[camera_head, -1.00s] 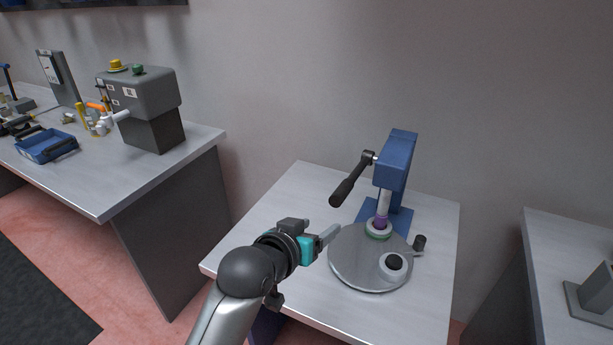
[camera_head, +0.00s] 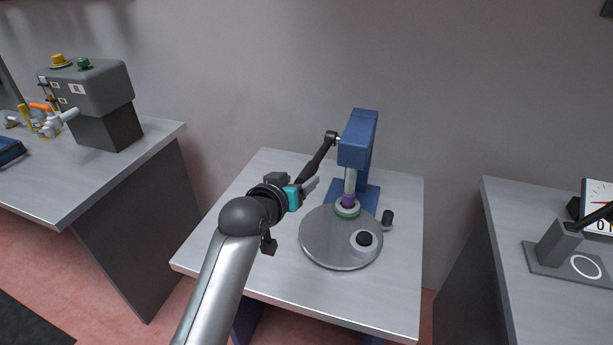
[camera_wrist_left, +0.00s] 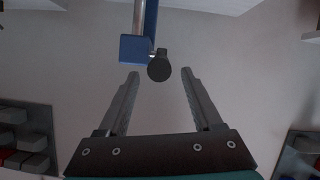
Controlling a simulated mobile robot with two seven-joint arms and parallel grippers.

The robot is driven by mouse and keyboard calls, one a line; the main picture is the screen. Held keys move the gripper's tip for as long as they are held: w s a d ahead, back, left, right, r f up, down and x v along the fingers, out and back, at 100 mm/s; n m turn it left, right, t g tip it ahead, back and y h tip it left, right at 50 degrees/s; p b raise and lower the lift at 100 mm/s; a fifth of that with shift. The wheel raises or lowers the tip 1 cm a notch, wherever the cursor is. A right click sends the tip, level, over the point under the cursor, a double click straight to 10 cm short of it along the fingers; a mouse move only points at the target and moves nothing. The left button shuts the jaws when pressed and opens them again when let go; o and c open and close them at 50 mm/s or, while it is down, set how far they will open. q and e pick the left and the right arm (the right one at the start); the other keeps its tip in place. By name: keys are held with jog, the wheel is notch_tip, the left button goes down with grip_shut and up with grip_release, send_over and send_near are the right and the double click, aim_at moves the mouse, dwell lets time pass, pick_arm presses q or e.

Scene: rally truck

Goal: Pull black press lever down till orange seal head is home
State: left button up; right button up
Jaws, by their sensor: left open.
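The blue press (camera_head: 356,150) stands at the back of the middle table. Its black lever (camera_head: 318,163) slopes down to the left from the pivot, its lower end partly hidden behind my left gripper. My left gripper (camera_head: 312,186) is open and empty, close to the lever's lower end. In the left wrist view, the lever's round black end (camera_wrist_left: 159,68) lies between the lines of the open fingers (camera_wrist_left: 160,84), a little beyond the tips. My right gripper is not in view.
A small black knob (camera_head: 388,217) stands at the plate's right. Other benches stand left and right, the left one with a grey machine (camera_head: 90,90).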

aim_at(306, 175)
pick_arm(q)
jog(key=shift+b+x, duration=0.35)
jog(key=shift+x, duration=2.45)
grip_shut()
